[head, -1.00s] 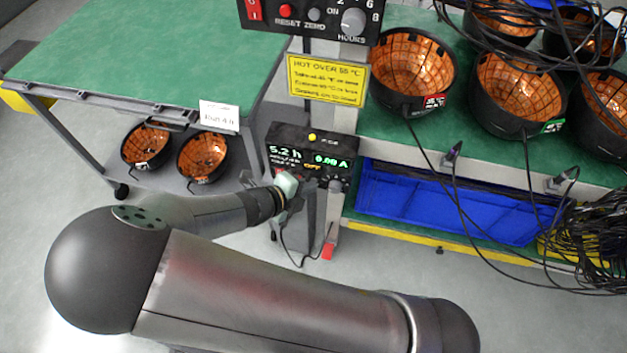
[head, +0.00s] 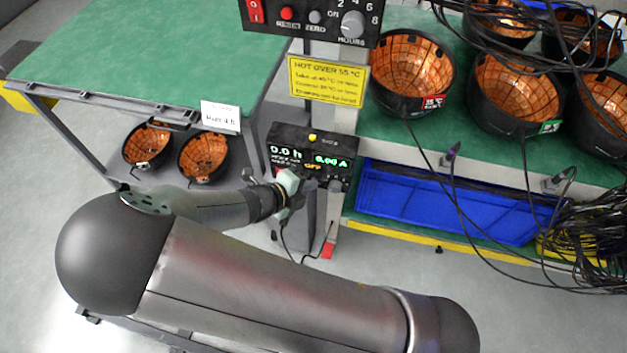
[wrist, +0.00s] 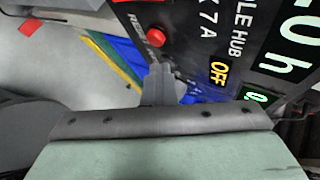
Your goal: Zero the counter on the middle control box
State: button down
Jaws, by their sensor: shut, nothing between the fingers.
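The control box (head: 312,155) with lit displays is on the post below the yellow sign. Its green hours counter (head: 286,151) reads 0.0 h, with a green 0.00 A readout beside it and an orange OFF below. My gripper (head: 309,184) is at the box's lower edge, shut and empty, hiding part of the controls. In the wrist view the shut fingers (wrist: 163,70) point at the panel, just below a red button (wrist: 157,37) labelled RESET. A gap seems to show between tips and button.
Another control box (head: 310,20) with RESET, ZERO and an HOURS knob is above the yellow sign (head: 327,80). Black bowls with orange linings and trailing cables crowd the green bench (head: 390,140) on the right. A blue bin (head: 440,205) lies below. A green-topped cart (head: 150,60) stands left.

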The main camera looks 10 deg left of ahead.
jog(key=shift+w+r, duration=0.2)
jog(key=shift+w, duration=0.15)
jog(key=shift+s+p, duration=0.3)
jog(key=shift+p, duration=0.1)
jog(key=shift+s+f, duration=0.1)
jog(key=shift+s, duration=0.35)
jog(key=s+a+p, duration=0.1)
jog(key=s+p, duration=0.2)
jog(key=s, duration=0.3)
dwell(0.5)
